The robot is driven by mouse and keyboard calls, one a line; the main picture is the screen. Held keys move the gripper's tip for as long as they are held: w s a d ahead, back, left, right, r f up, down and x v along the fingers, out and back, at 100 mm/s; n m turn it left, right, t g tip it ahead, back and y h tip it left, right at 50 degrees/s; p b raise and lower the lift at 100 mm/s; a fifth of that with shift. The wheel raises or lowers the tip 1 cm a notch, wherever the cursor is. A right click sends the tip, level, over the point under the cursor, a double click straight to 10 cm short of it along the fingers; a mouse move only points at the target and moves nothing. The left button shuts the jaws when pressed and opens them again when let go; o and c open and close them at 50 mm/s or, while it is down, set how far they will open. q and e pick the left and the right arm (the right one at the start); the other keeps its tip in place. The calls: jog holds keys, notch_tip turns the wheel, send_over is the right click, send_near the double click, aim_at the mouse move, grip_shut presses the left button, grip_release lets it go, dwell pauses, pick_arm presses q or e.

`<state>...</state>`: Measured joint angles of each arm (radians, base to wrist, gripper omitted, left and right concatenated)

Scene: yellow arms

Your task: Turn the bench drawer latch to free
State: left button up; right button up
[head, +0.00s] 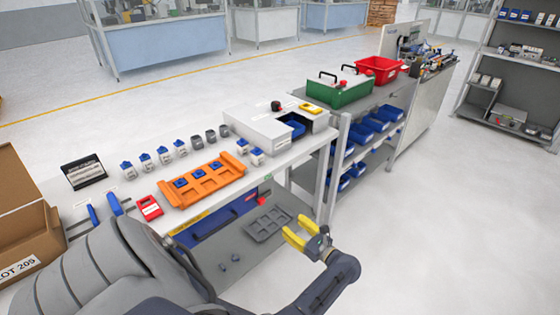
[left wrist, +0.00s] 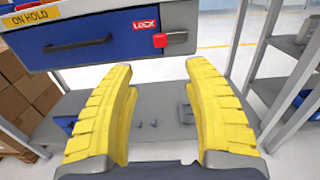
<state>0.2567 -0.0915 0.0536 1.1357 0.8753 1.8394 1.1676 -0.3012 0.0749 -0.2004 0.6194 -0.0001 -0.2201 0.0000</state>
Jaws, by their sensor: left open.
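The bench drawer (left wrist: 100,38) is blue with a dark bar handle and looks shut under the bench top; it also shows in the head view (head: 218,226). Its red latch (left wrist: 176,38) sits at the drawer front's right end, beside a red LOCK label (left wrist: 145,24). My left gripper (head: 294,228) has yellow fingers, open and empty, in front of the bench and apart from the latch. In the left wrist view its fingertips (left wrist: 158,70) appear below the latch. My right gripper is not in view.
An orange tray (head: 217,189) and several small blue-topped containers stand on the bench top. A grey tray (head: 266,224) lies on the lower shelf. Bench legs stand right of the drawer. A yellow ON HOLD label (left wrist: 30,15) is above the drawer. Open floor lies right.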

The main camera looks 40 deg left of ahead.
aim_at(263, 201)
pick_arm(q)
jog(key=a, duration=1.7)
jog(key=shift+w+a, duration=0.15)
jog(key=shift+w, duration=0.2)
grip_shut()
